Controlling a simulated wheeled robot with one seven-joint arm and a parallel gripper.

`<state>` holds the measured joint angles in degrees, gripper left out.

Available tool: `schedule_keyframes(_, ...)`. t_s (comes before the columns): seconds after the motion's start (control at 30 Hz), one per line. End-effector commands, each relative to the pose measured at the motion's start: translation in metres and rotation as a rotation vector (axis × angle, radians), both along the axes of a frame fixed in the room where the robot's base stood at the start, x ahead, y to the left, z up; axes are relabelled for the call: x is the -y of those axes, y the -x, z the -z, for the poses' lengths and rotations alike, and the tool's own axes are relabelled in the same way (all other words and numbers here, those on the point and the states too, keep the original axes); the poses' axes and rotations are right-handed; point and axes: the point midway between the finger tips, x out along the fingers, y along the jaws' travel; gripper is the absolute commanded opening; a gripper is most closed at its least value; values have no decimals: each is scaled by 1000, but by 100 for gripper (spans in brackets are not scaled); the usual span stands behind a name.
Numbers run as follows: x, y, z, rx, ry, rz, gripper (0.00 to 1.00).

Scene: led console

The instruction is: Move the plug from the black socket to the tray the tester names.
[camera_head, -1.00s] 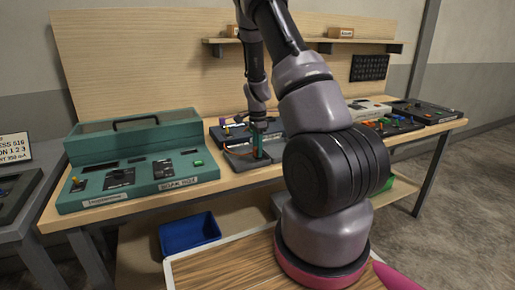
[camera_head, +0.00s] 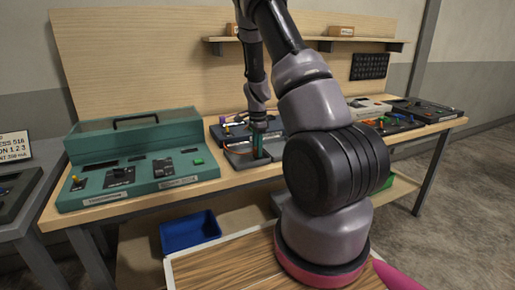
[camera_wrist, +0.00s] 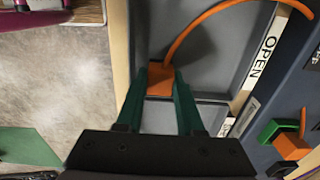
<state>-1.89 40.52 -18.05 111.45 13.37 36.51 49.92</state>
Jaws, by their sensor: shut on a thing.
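My gripper (camera_wrist: 162,78) has green fingers and is shut on an orange plug (camera_wrist: 159,84) with an orange cable (camera_wrist: 205,22) curving up and right. The plug is over or in the grey tray compartment (camera_wrist: 205,65) beside the label "OPEN" (camera_wrist: 269,48); I cannot tell whether it touches the floor. A second grey compartment (camera_wrist: 160,122) lies across a divider, its label only partly seen. The dark tester (camera_wrist: 285,90) is to the right, with a green and an orange-and-black part (camera_wrist: 290,145). In the head view my gripper (camera_head: 258,155) points down at the grey tray (camera_head: 235,158).
A teal console (camera_head: 140,170) stands left of the tray on the wooden bench. Other dark panels (camera_head: 425,110) stand at the right. A blue bin (camera_head: 190,232) is below the bench edge. A shelf (camera_head: 310,40) hangs behind.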

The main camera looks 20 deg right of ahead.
Motion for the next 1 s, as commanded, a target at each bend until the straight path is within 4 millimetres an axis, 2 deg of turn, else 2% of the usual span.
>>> schedule_keyframes(1.0,0,0,8,0,1,-1,0)
